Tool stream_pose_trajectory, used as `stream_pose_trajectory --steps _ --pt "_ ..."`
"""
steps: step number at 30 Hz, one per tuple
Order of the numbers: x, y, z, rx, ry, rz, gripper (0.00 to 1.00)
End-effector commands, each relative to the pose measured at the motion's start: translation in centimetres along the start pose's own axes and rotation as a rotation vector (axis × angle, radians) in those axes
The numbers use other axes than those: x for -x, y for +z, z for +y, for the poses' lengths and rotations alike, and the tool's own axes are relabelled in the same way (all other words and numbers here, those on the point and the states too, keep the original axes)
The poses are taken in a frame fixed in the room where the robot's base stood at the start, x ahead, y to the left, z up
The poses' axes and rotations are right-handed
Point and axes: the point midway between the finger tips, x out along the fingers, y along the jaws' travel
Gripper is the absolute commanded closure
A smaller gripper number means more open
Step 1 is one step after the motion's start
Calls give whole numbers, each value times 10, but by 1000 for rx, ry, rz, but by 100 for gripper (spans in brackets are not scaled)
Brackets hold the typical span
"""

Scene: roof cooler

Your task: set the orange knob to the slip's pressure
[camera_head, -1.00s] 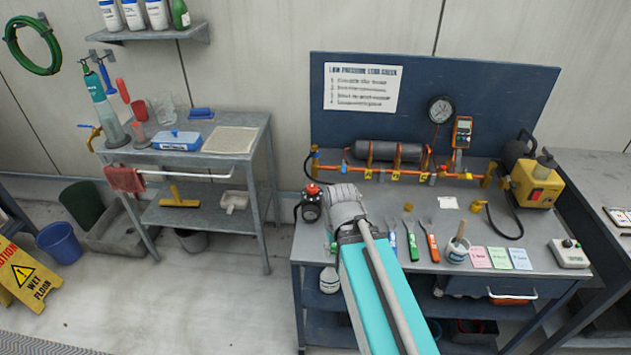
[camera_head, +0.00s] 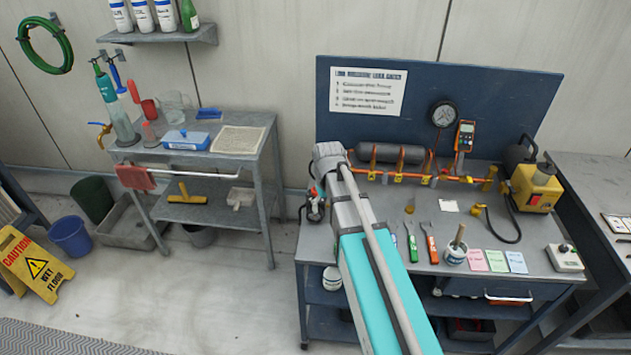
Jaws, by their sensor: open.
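An orange-red knob (camera_head: 313,192) shows small on top of a dark regulator (camera_head: 315,210) at the bench's left edge. My arm partly covers that regulator, and the knob's setting cannot be read. My gripper's fingers are hidden behind my grey wrist, which stands just right of and above the knob. A small white slip (camera_head: 449,206) lies on the bench. Pink (camera_head: 475,261), green (camera_head: 496,261) and blue (camera_head: 516,262) slips lie near the front edge. Their writing is too small to read.
A pipe manifold (camera_head: 400,176) with a grey cylinder runs along the bench's back, below a gauge (camera_head: 443,114) and a posted sheet (camera_head: 367,91). A yellow pump (camera_head: 535,188) stands right. A grey cart (camera_head: 262,122) is left.

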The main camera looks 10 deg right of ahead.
Motion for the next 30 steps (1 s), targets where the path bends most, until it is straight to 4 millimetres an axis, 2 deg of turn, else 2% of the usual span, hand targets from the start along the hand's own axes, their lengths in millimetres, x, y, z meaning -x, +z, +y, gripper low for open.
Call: stream_pose_trajectory --steps 1,6,9,12,17,30 --pt "19 -34 8 32 0 0 9" --pt "46 -101 23 146 0 0 9" --pt "57 -128 29 197 0 0 9" --pt "63 -146 33 232 -1 0 9" --pt "65 -156 36 257 -1 0 9" --pt "62 -154 36 256 0 0 9"
